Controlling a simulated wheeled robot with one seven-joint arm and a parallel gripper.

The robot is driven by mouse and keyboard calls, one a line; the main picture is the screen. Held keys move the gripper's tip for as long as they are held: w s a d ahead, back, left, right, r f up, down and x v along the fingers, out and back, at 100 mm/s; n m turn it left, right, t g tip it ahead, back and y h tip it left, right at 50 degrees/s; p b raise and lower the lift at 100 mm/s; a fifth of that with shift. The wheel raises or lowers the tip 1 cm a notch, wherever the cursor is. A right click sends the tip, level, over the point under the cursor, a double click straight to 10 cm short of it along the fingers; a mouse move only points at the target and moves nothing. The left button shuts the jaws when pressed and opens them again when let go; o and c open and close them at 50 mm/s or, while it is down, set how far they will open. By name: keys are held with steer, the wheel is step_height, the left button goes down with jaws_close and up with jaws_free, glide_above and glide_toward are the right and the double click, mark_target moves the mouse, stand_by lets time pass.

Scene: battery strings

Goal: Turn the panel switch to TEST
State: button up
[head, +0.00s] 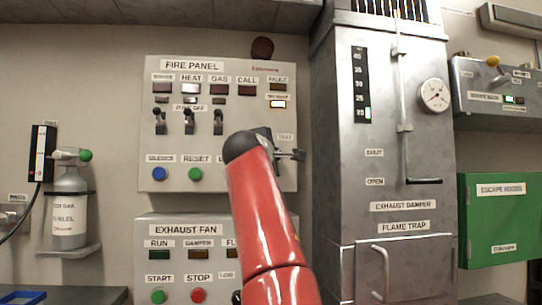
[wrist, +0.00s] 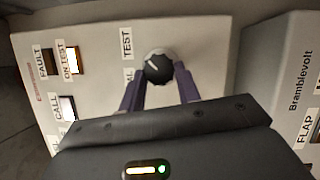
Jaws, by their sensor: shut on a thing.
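The panel switch is a round black knob (wrist: 158,67) with a white pointer mark, seen in the wrist view. The mark points to the left in that picture, toward the gap between the TEST label (wrist: 126,43) and a partly hidden label ending in "AL" (wrist: 130,77). My gripper (wrist: 160,72) has its two purple fingers on either side of the knob, shut on it. In the head view my red arm reaches to the right side of the fire panel (head: 215,140). My arm and gripper hide the knob there.
The ON TEST lamp (wrist: 73,60) is lit; it also shows in the head view (head: 277,104). Several toggle levers (head: 189,120) stand left of my arm. The exhaust fan panel (head: 180,265) is below. The metal damper cabinet (head: 340,180) stands close on the right.

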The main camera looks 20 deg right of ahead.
steer(key=shift+f, duration=0.1)
steer(key=o, duration=1)
steer(key=shift+c, duration=0.2)
steer(key=shift+s, duration=0.1)
steer(key=b+v, duration=0.3)
steer(key=v, duration=0.4)
steer(key=shift+s+a, duration=0.2)
